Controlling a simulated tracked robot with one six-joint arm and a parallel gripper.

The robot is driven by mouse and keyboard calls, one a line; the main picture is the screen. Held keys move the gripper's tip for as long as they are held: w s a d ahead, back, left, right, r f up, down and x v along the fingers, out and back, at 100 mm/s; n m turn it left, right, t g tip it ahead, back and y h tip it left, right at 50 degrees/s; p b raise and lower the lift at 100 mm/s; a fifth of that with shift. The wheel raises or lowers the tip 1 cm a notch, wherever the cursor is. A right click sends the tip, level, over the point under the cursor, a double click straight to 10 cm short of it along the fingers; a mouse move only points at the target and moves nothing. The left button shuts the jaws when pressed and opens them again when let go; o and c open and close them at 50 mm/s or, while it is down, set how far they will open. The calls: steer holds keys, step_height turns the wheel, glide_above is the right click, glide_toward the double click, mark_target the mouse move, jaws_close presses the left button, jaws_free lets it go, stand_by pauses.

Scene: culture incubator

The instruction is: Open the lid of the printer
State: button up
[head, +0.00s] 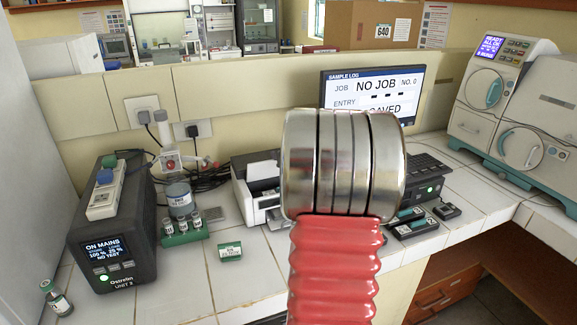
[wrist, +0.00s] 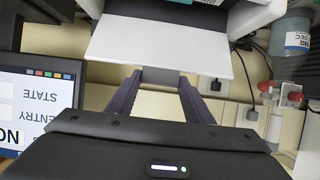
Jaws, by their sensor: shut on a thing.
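The printer (head: 243,194) is a small white machine on the tiled bench, partly hidden behind my arm in the head view. In the wrist view its white lid (wrist: 160,48) is a flat panel in front of my gripper (wrist: 161,77). The two dark fingers are shut on a grey tab at the lid's near edge. Part of the printer body shows beyond the lid at the top of the wrist view. My gripper is hidden behind my arm in the head view. I cannot tell the lid's exact angle.
A monitor (head: 372,87) stands behind my arm. A dark power unit (head: 112,236), a green vial rack (head: 184,236) and a blue-labelled bottle (head: 180,198) are left of the printer. Cables run behind it. Black devices (head: 411,226) lie right. The front tiles are mostly clear.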

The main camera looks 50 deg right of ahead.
steer(key=w, duration=0.1)
steer(key=w+d+r, duration=0.1)
steer(key=w+r, duration=0.1)
steer(key=w, duration=0.1)
steer(key=shift+d+r, duration=0.1)
steer(key=shift+d, duration=0.25)
steer(key=shift+w+d+r, duration=0.2)
steer(key=shift+w+d, duration=0.4)
steer(key=shift+w, duration=0.3)
steer(key=o, duration=1.2)
steer(key=shift+o, duration=1.3)
steer(key=shift+f, duration=0.1)
steer(key=shift+o, duration=0.2)
steer(key=shift+s+d+f, duration=0.1)
steer(key=shift+s, duration=0.1)
